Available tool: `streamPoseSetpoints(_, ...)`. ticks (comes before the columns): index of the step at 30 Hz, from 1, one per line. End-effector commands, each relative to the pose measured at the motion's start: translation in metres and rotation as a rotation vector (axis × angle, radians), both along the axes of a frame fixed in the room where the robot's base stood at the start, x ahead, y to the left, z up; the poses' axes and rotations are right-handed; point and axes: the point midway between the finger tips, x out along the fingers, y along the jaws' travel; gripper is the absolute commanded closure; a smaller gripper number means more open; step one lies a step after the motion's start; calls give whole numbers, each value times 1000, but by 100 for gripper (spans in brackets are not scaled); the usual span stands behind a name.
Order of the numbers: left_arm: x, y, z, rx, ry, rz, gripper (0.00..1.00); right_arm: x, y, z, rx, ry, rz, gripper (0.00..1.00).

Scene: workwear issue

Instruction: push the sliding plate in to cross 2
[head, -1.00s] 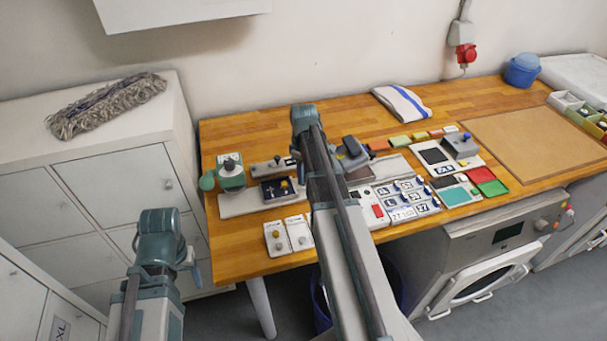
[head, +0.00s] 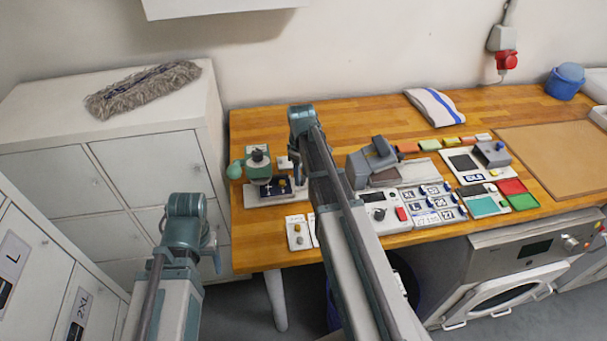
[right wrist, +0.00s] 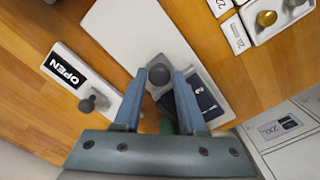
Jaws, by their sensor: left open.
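A long pale board (right wrist: 140,32) lies under my right gripper (right wrist: 159,80) in the right wrist view. A dark panel (right wrist: 204,98) with small white marks sits on it; I cannot tell which cross is which. The panel also shows in the head view (head: 270,188). The right fingers are open. In the head view my own arm hides most of that gripper. My left gripper (head: 211,243) is low at left, away from the table, mostly hidden behind its arm.
An OPEN plate (right wrist: 70,72) with its own knob lies beside the board. A green device (head: 258,165) stands at the table's left end. Small knob plates (head: 298,236) lie at the front edge. A grey clamp-like device (head: 372,160) and label tiles (head: 430,203) are further right.

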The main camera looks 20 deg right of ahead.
Motion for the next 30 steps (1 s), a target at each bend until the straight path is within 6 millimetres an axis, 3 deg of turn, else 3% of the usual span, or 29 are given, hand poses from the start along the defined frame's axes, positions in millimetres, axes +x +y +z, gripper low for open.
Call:
streamPoseSetpoints(1,0,0,0,0,0,0,31,0,0,0,0,0,0,48)
streamPoseSetpoints(3,0,0,0,0,0,0,31,0,0,0,0,0,0,36)
streamPoseSetpoints(17,0,0,6,0,0,0,31,0,0,6,0,0,0,36)
streamPoseSetpoints(23,0,0,23,0,0,-1,31,0,0,23,0,0,0,36)
streamPoseSetpoints(30,0,0,58,0,0,-2,31,0,0,58,0,0,0,36)
